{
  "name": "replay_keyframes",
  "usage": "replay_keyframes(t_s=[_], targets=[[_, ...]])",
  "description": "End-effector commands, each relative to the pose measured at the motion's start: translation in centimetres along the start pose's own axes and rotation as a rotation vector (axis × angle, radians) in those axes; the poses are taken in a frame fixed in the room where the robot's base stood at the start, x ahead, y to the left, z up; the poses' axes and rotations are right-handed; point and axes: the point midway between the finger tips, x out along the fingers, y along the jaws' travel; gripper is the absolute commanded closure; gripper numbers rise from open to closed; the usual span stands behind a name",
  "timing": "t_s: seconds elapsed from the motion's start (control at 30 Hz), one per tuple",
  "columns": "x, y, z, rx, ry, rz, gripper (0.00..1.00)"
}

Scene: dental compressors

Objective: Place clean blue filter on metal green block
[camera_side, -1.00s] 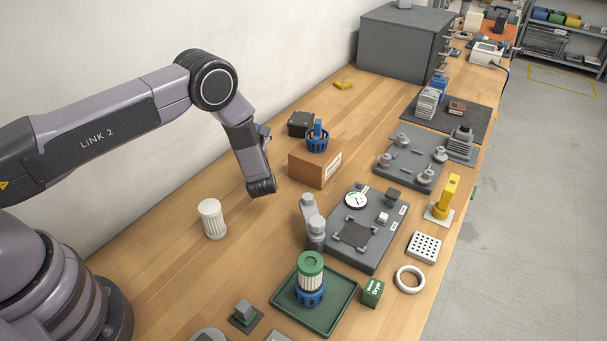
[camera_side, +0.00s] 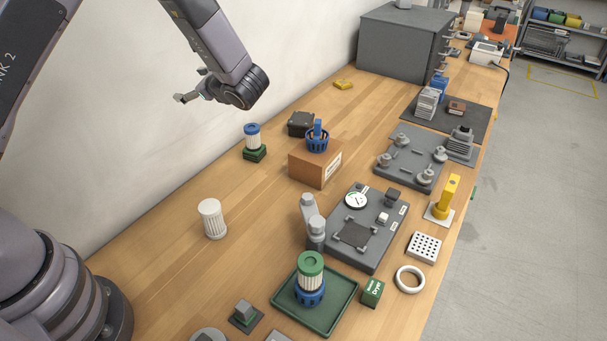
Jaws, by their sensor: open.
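A white pleated filter with a blue cap (camera_side: 252,136) stands upright on a small green block (camera_side: 255,154), left of the cardboard box. My gripper (camera_side: 183,97) is open and empty, raised in the air to the upper left of this filter and clear of it. A plain white filter (camera_side: 212,219) stands on the table nearer the front. A green-capped filter (camera_side: 310,271) with a blue base stands in the green tray (camera_side: 346,301).
A cardboard box (camera_side: 308,168) carries a blue basket (camera_side: 317,139). A black box (camera_side: 301,124) stands behind it. A grey test unit (camera_side: 384,215) with a gauge and grey cylinders (camera_side: 316,232) lie to the right. The wall edge runs behind.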

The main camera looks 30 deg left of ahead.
Motion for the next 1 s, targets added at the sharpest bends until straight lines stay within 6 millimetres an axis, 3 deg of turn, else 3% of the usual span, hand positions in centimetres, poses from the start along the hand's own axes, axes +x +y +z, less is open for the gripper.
replay_keyframes(t_s=[0.03,0.1,0.2,0.4,0.6,0.7,0.83,1.0], targets=[[-0.2,0.9,3.3,-0.097,0.041,0.084,0.31],[-0.8,2.7,6.8,-0.219,0.103,0.2,0.31],[-2.0,5.7,10.9,-0.4,0.205,0.354,0.31],[-5.8,11.8,16.5,-0.779,0.451,0.619,0.31],[-10.7,16.6,19.3,-1.146,0.732,0.813,0.31],[-12.6,18.0,20.0,-1.284,0.851,0.873,0.31],[-14.2,19.0,20.4,-1.395,0.955,0.918,0.31],[-14.9,19.3,20.6,-1.438,0.998,0.937,0.31]])
